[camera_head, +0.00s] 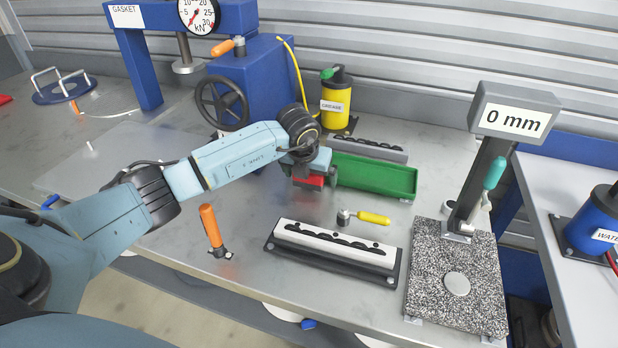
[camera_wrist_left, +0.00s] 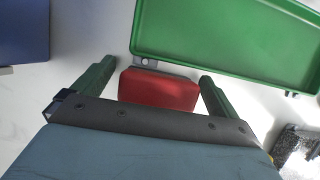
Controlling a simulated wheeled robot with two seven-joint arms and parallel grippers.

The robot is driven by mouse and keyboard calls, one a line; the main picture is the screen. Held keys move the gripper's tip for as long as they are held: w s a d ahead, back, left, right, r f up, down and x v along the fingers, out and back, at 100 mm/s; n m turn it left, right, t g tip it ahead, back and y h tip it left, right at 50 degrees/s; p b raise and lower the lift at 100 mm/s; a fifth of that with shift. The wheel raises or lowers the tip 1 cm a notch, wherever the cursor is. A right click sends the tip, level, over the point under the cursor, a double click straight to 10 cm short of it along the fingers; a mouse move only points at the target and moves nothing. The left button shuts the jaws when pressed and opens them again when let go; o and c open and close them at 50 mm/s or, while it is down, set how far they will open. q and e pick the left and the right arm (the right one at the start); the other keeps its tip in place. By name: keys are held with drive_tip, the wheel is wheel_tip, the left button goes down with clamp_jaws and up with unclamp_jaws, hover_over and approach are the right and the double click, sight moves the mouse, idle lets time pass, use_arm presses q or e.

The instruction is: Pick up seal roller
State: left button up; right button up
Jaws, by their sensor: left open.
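A red block-shaped piece (camera_wrist_left: 158,90) with a small grey bracket lies between the two green fingers of my left gripper (camera_wrist_left: 157,72) in the left wrist view. The fingers are open, with a gap on each side of it. In the head view my left gripper (camera_head: 310,180) is over the red piece (camera_head: 309,182), just left of the green tray, and hides part of it. I cannot tell for sure whether it is the seal roller. A yellow-handled tool with a grey head (camera_head: 372,218) lies on the bench nearby. My right gripper is not in view.
The green tray (camera_head: 412,196) is close to my left gripper. A black base with a white strip (camera_head: 335,250) lies in front. An orange-handled tool (camera_head: 210,226) stands left. A granite gauge stand (camera_head: 425,280) is right, the blue press (camera_head: 262,80) behind.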

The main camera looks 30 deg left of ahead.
use_arm(q)
drive_tip(key=c, duration=1.1)
drive_tip(key=shift+r, duration=0.1)
drive_tip(key=shift+c, duration=0.2)
wheel_tip(320, 180, up, 10)
drive_tip(key=shift+f, duration=0.1)
